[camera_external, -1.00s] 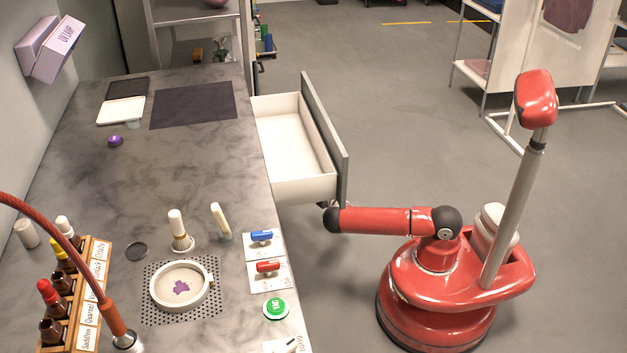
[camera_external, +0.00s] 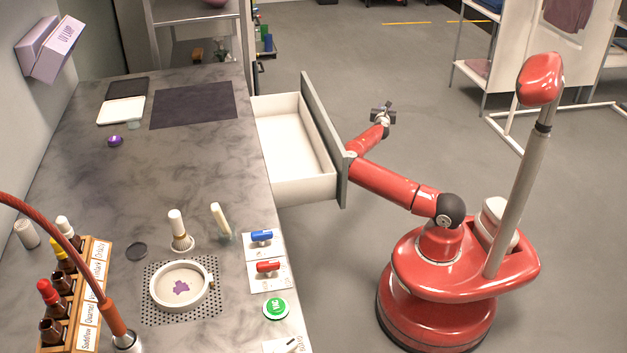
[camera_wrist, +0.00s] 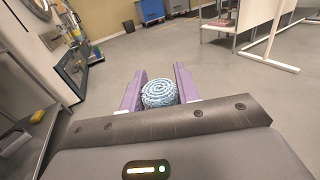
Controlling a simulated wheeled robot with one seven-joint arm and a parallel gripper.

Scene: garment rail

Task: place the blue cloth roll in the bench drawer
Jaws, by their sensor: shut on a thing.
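The blue cloth roll (camera_wrist: 159,93) shows in the wrist view as a pale blue spiral between the two purple fingers. My gripper (camera_wrist: 158,88) is shut on it. In the external view my gripper (camera_external: 382,112) is beyond the drawer front, to its right, above the floor; the roll cannot be made out there. The bench drawer (camera_external: 290,150) is pulled out from the bench's right side. Its white inside looks empty in the part that shows.
The bench top (camera_external: 90,205) carries a dark mat (camera_external: 194,105), a round dish (camera_external: 181,286), a bottle rack (camera_external: 85,300) and a blue-handled switch (camera_external: 262,237). The drawer's grey front (camera_external: 325,140) stands between my gripper and the drawer's inside. Open floor lies to the right.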

